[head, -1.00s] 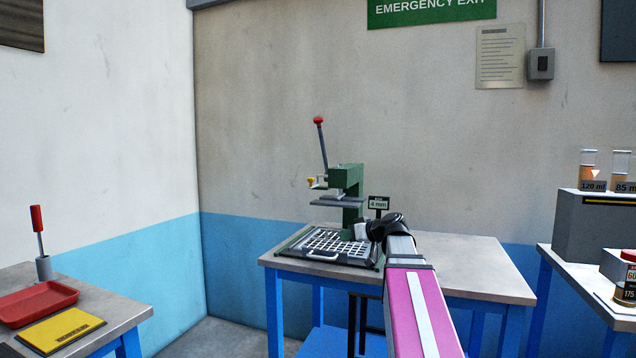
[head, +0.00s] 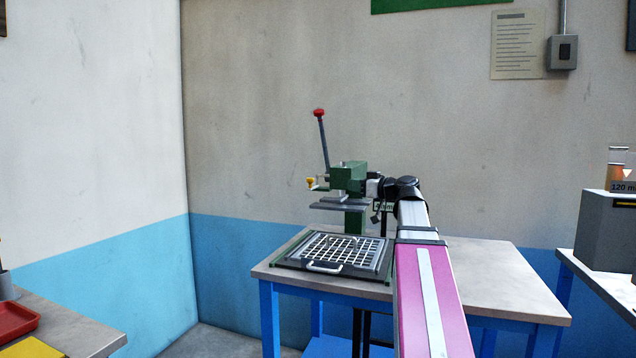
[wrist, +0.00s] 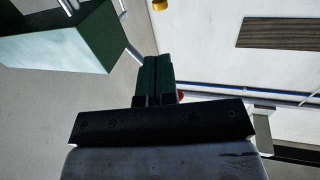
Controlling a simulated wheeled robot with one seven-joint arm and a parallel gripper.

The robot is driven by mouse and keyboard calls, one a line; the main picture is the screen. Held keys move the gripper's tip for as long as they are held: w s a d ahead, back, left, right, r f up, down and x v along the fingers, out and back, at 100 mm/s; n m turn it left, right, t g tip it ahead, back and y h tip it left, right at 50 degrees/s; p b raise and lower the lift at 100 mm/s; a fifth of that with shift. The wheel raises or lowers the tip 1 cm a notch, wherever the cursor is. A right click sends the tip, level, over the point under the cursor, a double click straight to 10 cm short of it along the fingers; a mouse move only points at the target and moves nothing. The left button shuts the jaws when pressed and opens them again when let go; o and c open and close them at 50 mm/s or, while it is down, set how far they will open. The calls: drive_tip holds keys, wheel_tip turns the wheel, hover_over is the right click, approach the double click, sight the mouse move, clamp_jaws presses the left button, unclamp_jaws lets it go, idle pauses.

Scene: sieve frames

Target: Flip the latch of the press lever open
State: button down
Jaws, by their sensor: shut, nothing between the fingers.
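The green press (head: 349,178) stands on the middle table, its grey lever tilted up to a red knob (head: 319,112). A small yellow-knobbed latch (head: 311,183) sits at the left of the press head, by the lever's foot. A yellow knob (wrist: 160,5) also shows at the top edge of the wrist view. My gripper (wrist: 157,60) is shut and empty, its dark green fingers together. The green press head (wrist: 70,40) fills the upper left there, apart from the fingers. In the head view my wrist is just right of the press head; my fingertips cannot be made out.
A sieve frame with a white grid (head: 340,250) and a handle lies under the press. The table (head: 490,270) is bare to the right. A side table with a red tray (head: 15,322) is at left, and a grey box (head: 605,232) with a beaker is at right.

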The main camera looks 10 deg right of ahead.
sight(313, 181)
drive_tip(key=x, duration=1.4)
drive_tip(key=shift+a, duration=0.1)
